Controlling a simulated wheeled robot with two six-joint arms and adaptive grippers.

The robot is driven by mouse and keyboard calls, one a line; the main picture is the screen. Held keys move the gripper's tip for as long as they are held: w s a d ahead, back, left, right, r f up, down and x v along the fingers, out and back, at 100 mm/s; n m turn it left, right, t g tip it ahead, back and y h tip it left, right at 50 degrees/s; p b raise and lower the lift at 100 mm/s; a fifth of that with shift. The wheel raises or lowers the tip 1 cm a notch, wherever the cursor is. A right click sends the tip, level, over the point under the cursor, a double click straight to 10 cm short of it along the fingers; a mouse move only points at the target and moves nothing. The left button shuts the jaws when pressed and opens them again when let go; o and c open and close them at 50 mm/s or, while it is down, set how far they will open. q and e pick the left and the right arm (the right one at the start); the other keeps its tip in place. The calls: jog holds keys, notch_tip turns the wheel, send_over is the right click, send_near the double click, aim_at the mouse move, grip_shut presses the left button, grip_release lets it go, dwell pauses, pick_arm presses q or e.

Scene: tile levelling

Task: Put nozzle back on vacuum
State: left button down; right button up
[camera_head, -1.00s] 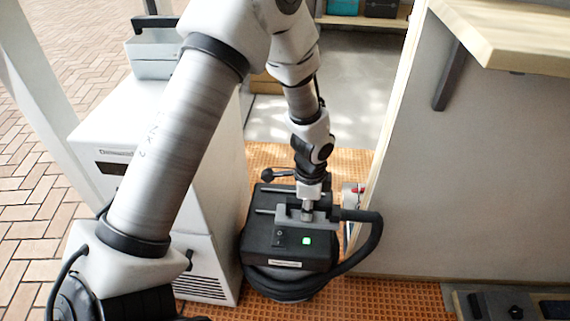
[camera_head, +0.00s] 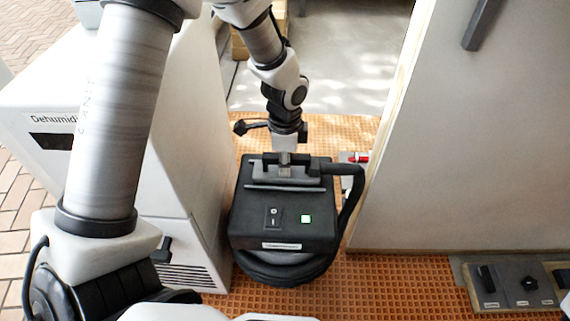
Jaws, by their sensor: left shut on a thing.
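The vacuum (camera_head: 250,229) is a black box with a lit square button and a switch on its top, standing on the orange grid floor. Its black hose (camera_head: 352,200) loops around the right side and base. My left gripper (camera_head: 285,171) points down at the back of the vacuum's top. It is shut on the dark grey nozzle piece (camera_head: 262,174), which joins the hose at its right end. The nozzle is at or just above the top; whether it is seated I cannot tell. The fingertips are partly hidden. My right gripper is out of view.
A white dehumidifier (camera_head: 190,160) stands close on the left of the vacuum. A pale wall panel (camera_head: 450,150) rises on the right. A grey board with dark knobs (camera_head: 505,285) lies at the lower right. Orange floor is clear between it and the vacuum.

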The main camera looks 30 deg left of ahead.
pick_arm(q)
jog(key=shift+f, duration=0.1)
jog(key=c, duration=1)
grip_release()
jog(key=shift+c, duration=0.2)
notch_tip(320, 180, up, 11)
jog(key=p, duration=0.7)
jog(key=shift+r, duration=0.7)
jog(key=shift+f, duration=0.1)
